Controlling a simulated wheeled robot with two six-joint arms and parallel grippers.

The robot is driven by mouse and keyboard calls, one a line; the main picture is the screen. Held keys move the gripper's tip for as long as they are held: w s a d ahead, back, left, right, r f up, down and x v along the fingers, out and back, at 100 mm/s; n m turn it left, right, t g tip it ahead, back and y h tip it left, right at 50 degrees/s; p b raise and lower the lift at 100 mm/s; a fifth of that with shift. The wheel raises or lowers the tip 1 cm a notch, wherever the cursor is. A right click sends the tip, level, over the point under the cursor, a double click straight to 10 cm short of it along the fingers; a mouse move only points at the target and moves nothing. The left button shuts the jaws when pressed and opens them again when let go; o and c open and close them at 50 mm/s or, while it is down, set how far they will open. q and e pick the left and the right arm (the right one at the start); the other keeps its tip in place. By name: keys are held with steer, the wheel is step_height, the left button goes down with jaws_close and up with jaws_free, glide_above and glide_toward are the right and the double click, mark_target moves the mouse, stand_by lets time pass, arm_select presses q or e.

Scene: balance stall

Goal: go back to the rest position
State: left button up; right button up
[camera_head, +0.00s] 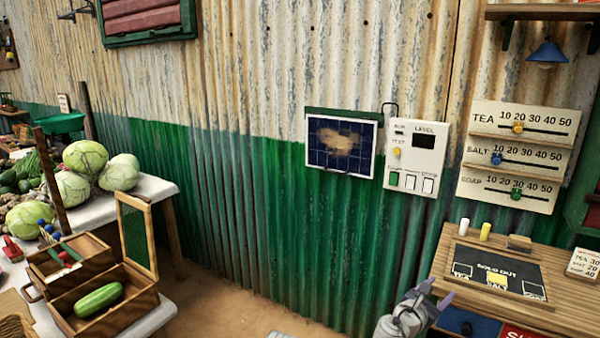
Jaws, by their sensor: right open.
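My right gripper (435,294) shows at the bottom, right of centre, at the left edge of the wooden counter (437,264). Its two purple-grey fingertips point up and to the right, apart, with nothing seen between them. Its arm runs out of the picture at the bottom. My left gripper is not in view.
The counter holds a black SOLD OUT board (487,268), two small cylinders and a price card (583,263). A slider board (518,155), a switch panel (415,158) and a dusty solar panel (341,145) hang on the wall. A vegetable table (150,188) stands left.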

steer(key=s+a+f+m+g+y, duration=0.4)
steer(key=s+a+f+m, duration=0.25)
steer(key=a, duration=0.25)
steer(key=s+a+f+m+g+y, duration=0.3)
steer(key=s+a+f+m, duration=0.3)
steer(key=a, duration=0.4)
steer(key=s+a+f+m+g+y, duration=0.45)
steer(key=a+f+m, duration=0.25)
steer(key=a, duration=0.2)
step_height(320, 180, up, 17)
steer(key=s+p, duration=0.1)
steer(key=p, duration=1.6)
steer(key=shift+a, duration=0.3)
steer(key=shift+f, duration=0.1)
